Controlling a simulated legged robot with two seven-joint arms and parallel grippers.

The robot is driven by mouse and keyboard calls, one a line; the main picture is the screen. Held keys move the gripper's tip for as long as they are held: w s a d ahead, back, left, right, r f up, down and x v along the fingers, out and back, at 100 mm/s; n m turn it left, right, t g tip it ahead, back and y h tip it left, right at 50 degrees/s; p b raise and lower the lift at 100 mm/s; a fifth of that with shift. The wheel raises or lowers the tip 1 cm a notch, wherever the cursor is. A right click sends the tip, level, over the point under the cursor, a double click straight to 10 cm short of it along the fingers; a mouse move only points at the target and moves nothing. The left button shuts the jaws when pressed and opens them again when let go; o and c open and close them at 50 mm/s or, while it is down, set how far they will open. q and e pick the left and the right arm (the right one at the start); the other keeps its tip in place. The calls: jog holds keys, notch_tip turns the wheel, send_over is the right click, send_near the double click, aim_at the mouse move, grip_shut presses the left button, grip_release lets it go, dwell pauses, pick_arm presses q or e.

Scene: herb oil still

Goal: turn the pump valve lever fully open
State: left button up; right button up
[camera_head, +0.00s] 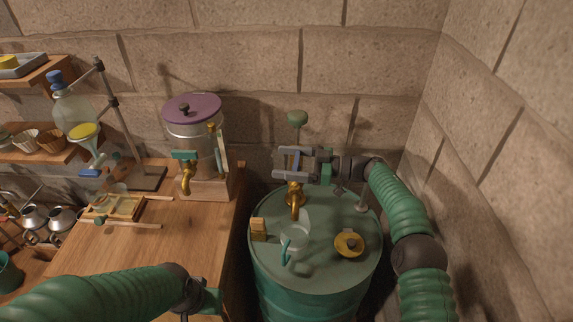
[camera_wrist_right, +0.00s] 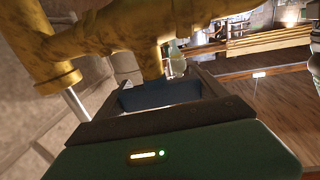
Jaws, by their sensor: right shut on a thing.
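My right gripper (camera_head: 284,162) is at the upper part of the pump, shut on the pump valve lever. The jaws hide most of the lever, so its angle cannot be told. In the right wrist view, the brass pipework (camera_wrist_right: 105,35) passes close above the jaws (camera_wrist_right: 160,95), and a dark blue piece shows between them. My left gripper (camera_head: 208,299) is low over the wooden bench; its fingers are unclear.
A glass jug (camera_head: 296,243) with a teal handle stands below the spout. A yellow disc (camera_head: 349,244) and a small yellow block (camera_head: 258,229) are on the drum lid. A still pot (camera_head: 194,130) stands on the bench (camera_head: 150,245). Stone walls are close behind and right.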

jog(key=shift+r, duration=0.25)
dwell(0.3)
jog(key=o, duration=1.1)
jog(key=shift+w, duration=0.1)
jog(key=shift+o, duration=1)
jog(key=shift+a+f, duration=0.1)
jog(key=shift+f, duration=0.05)
jog(key=d+b, duration=0.1)
jog(key=d, duration=1.1)
jog(key=shift+s, duration=0.4)
